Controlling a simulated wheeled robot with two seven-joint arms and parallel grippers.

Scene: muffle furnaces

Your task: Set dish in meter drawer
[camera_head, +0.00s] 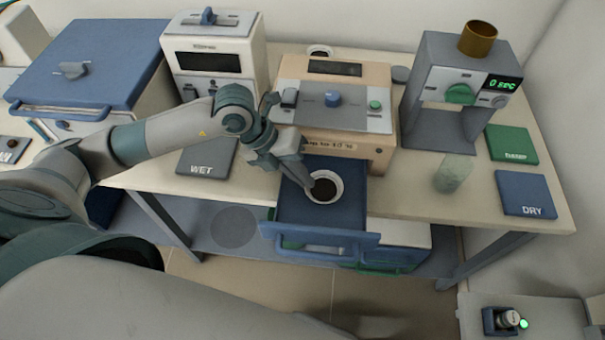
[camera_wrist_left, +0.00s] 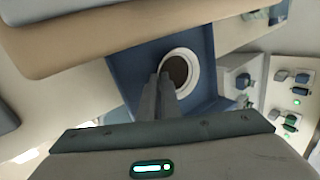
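The dish (camera_head: 325,187) is a small white round cup with dark contents. It is upright inside the open blue drawer (camera_head: 290,208) of the beige meter (camera_head: 335,110). My left gripper (camera_head: 308,186) reaches down into the drawer at the dish's left rim. In the left wrist view, its two fingers (camera_wrist_left: 160,82) are close together at the rim of the dish (camera_wrist_left: 181,69), apparently pinching it. The drawer (camera_wrist_left: 125,62) surrounds the dish there. Whether the dish's base touches the drawer floor is hard to tell. My right gripper is not in view.
A grey device with a green display (camera_head: 455,95) and a glass beaker (camera_head: 454,173) stand right of the meter. WET (camera_head: 207,157) and DRY (camera_head: 525,193) mats lie on the table. A white furnace (camera_head: 213,55) and blue-lidded box (camera_head: 90,60) stand left. Another white dish (camera_head: 320,51) is behind the meter.

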